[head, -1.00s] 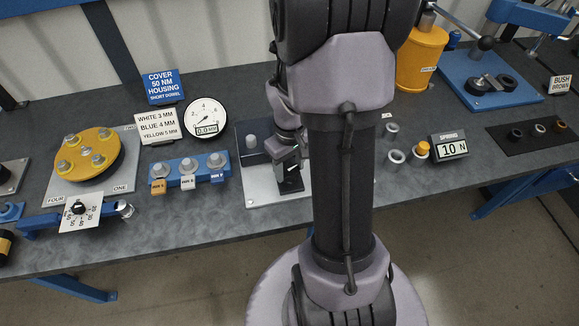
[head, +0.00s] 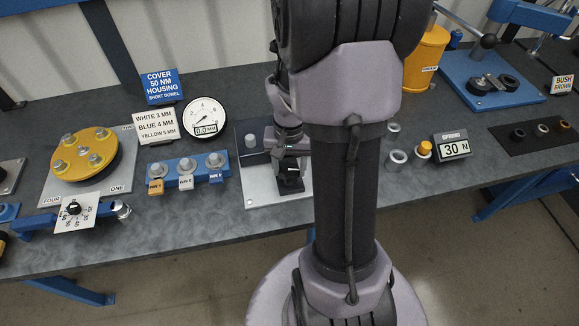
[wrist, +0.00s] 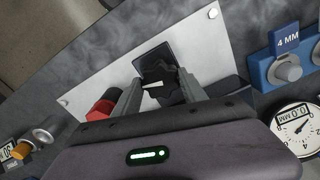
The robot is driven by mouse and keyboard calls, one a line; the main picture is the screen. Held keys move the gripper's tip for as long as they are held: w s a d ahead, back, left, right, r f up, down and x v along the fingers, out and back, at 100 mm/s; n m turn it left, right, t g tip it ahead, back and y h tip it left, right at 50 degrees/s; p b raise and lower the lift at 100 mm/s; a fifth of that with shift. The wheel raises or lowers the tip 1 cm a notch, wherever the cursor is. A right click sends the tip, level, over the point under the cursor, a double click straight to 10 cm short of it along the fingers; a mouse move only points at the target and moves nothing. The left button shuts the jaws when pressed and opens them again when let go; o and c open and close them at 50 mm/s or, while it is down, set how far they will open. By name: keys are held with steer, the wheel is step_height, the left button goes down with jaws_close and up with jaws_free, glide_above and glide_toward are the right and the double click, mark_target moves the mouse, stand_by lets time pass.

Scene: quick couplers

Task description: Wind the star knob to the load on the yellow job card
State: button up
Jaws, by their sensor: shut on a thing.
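The black star knob (wrist: 152,66) with a white pointer mark sits on a pale metal plate (wrist: 105,85) in the wrist view. My gripper (wrist: 158,84) is shut on it, one finger on each side. In the head view my gripper (head: 289,160) is above the knob (head: 290,182), left of my arm column. The spring display (head: 453,146) at the right reads 30 N. I cannot make out a yellow job card in these views.
Blue block with three fittings (head: 187,170) and a dial gauge (head: 205,117) stand left of the plate. A red part (wrist: 101,110) lies beside my left finger in the wrist view. An orange-capped post (head: 424,149) stands beside the display. Bench front is mostly clear.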

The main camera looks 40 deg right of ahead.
mark_target(289, 169)
stand_by(0.4)
steer(key=o, duration=1.4)
steer(key=shift+c, duration=0.2)
step_height(289, 169, up, 18)
steer(key=p, duration=0.6)
steer(key=shift+f+p, duration=0.25)
steer(key=shift+p, duration=0.15)
